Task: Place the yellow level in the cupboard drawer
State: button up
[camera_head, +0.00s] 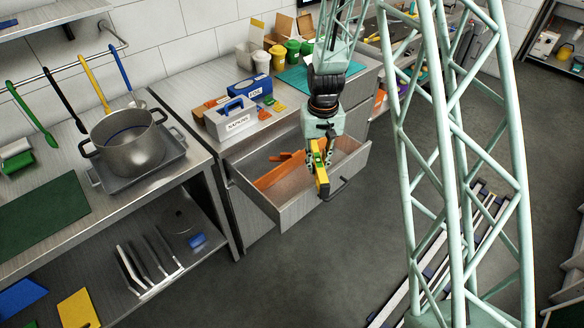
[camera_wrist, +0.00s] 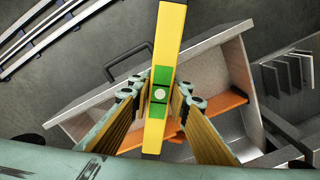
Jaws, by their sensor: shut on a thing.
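The yellow level (camera_head: 321,172) hangs in my gripper (camera_head: 319,150), above the right part of the open cupboard drawer (camera_head: 292,214). In the wrist view the level (camera_wrist: 171,33) runs top to bottom between the two fingers of my gripper (camera_wrist: 158,95), with its green middle part in the grip. The drawer (camera_wrist: 205,67) lies below it in that view. An orange item (camera_head: 278,175) lies inside the drawer and also shows in the wrist view (camera_wrist: 225,103). My gripper and the level hide part of the drawer's inside.
The drawer is pulled out, with its dark handle (camera_head: 334,190) at the front. A pot (camera_head: 128,143) stands on the left counter.

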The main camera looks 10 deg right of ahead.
jog(key=w+a+f+m+b, duration=0.3)
jog(key=w+m+b, duration=0.2)
jog(key=w, duration=0.1)
jog(key=m+b, duration=0.3)
jog(key=m, duration=0.3)
send_over(310, 180)
jog(key=shift+a+f, duration=0.1)
jog(key=shift+f, duration=1.55)
jog(key=shift+f+b, duration=0.7)
jog(key=shift+f, duration=2.45)
jog(key=shift+s+f, duration=0.1)
jog(key=shift+f+b, duration=0.35)
jog(key=shift+f, duration=1.4)
jog(key=shift+f, duration=0.15)
jog(key=o, duration=0.9)
